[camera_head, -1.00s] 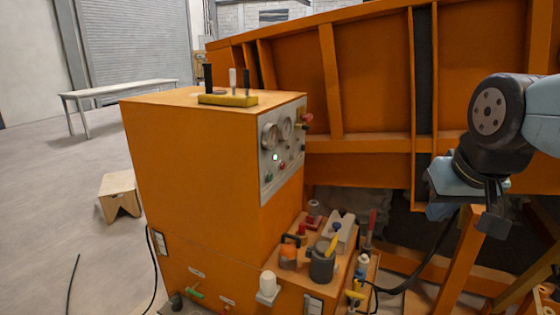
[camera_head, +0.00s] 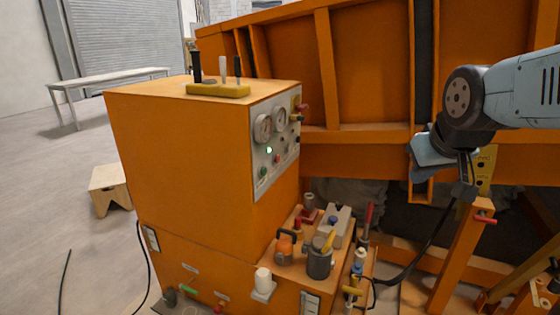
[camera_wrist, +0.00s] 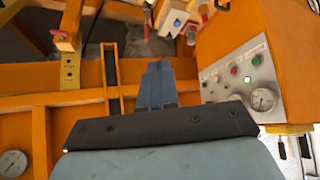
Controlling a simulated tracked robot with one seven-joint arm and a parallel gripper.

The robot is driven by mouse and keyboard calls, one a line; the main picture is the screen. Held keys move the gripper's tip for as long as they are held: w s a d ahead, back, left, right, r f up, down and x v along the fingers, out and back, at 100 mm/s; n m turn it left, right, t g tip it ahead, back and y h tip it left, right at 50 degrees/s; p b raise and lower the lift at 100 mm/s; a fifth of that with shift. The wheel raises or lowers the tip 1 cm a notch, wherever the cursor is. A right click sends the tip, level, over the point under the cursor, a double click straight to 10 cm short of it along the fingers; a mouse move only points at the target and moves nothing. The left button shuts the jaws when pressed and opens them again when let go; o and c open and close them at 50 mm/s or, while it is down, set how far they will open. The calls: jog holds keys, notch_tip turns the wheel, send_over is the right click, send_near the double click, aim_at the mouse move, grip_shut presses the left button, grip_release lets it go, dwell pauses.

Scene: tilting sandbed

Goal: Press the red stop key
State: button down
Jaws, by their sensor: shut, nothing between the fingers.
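The grey control panel (camera_head: 271,146) is on the side face of the orange cabinet, below its top. A small red key (camera_head: 277,159) sits low on it, between a green button (camera_head: 264,172) and a black knob (camera_head: 284,140). In the wrist view the red key (camera_wrist: 234,71) shows on the panel, right of my fingers and beside a lit white lamp (camera_wrist: 247,78). My gripper (camera_head: 465,188) is shut and empty, well to the right of the panel and apart from it. Its fingers (camera_wrist: 158,68) point away from the wrist camera.
Two gauges (camera_head: 263,128) sit above the keys. A red knob (camera_head: 303,107) sticks out at the panel's right edge. Levers (camera_head: 218,89) stand on the cabinet top. A lower shelf of valves and handles (camera_head: 318,250) juts out below. The orange sandbed wall (camera_head: 365,75) stands behind.

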aim_at(277, 159)
jog(key=w+a+f+n+t+y, duration=0.1)
jog(key=w+a+f+n+t, duration=0.1)
jog(key=w, duration=0.6)
jog(key=w+a+f+n+t, duration=0.1)
jog(key=w+a+n, duration=0.15)
jog(key=w, duration=0.45)
jog(key=w+a+f+n+t+y, duration=0.1)
jog(key=w+a+f+n+t, duration=0.1)
jog(key=w, duration=0.6)
jog(key=w+a+f+n+t+y, duration=0.5)
jog(key=w+a+f+n, duration=0.1)
jog(key=w+a+f, duration=0.6)
jog(key=shift+f+y, duration=0.4)
jog(key=shift+f, duration=0.15)
jog(key=shift+n, duration=0.25)
jog(key=w+a, duration=0.3)
jog(key=a, duration=0.5)
jog(key=shift+a, duration=0.2)
jog(key=shift+a+r, duration=0.1)
jog(key=shift+a, duration=0.2)
